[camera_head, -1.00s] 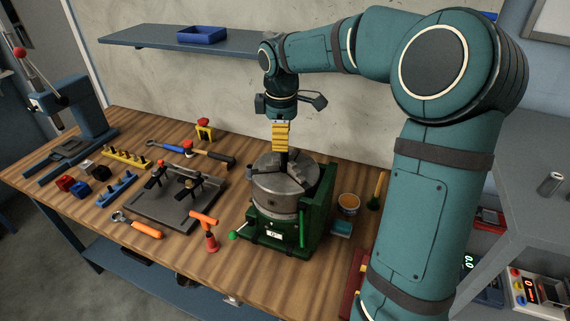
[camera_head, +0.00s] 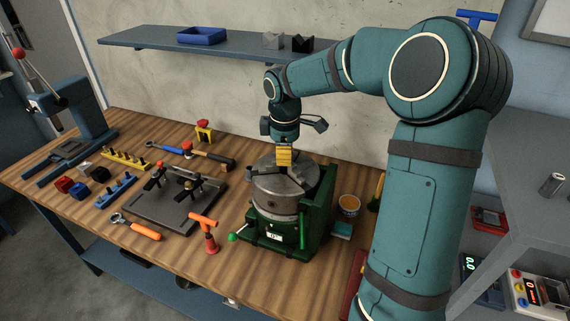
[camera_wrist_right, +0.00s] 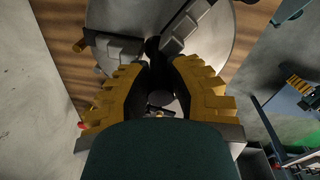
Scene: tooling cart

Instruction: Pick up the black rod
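The black rod (camera_wrist_right: 152,47) stands in the centre of the chuck (camera_wrist_right: 215,25), seen almost end-on in the right wrist view. My right gripper (camera_wrist_right: 161,68) has its yellow ridged fingers on either side of the rod, with a narrow dark gap between them. I cannot tell whether the fingers press on the rod. In the head view the right gripper (camera_head: 284,160) points straight down just above the chuck and hides the rod. The round grey chuck (camera_head: 272,190) sits in a green fixture (camera_head: 323,212). My left gripper is not in view.
A dark fixture plate (camera_head: 160,208) with clamps and an orange T-handle tool (camera_head: 204,225) lie left of the chuck. A shelf (camera_head: 140,41) with a blue tray (camera_head: 201,36) hangs on the wall behind.

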